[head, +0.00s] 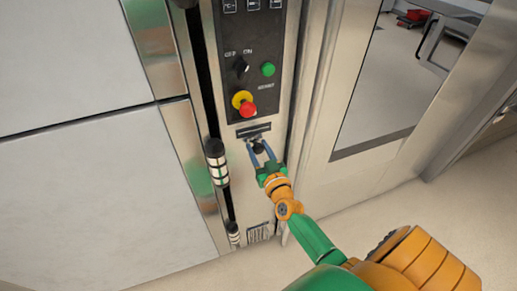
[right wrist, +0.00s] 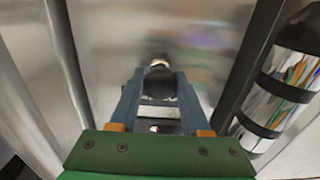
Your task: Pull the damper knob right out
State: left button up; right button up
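The damper knob (head: 258,148) is a small dark knob on the steel front, just below a dark slot plate under the red button. In the head view my right gripper (head: 260,147) reaches it from below right, with its blue-grey fingers on either side of the knob. The right wrist view shows the right gripper's fingers (right wrist: 160,78) apart, with the dark knob (right wrist: 161,82) between them near the tips. Whether the fingers press on it I cannot tell. My left gripper is not in view.
The black control panel (head: 252,50) above carries a switch, a green button (head: 268,69) and a red button on yellow (head: 246,106). A banded black handle (head: 216,163) stands left of the knob; it is close on the right in the wrist view (right wrist: 285,75). A glass door is at right.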

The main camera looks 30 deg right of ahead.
grip_shut()
dwell(1.1)
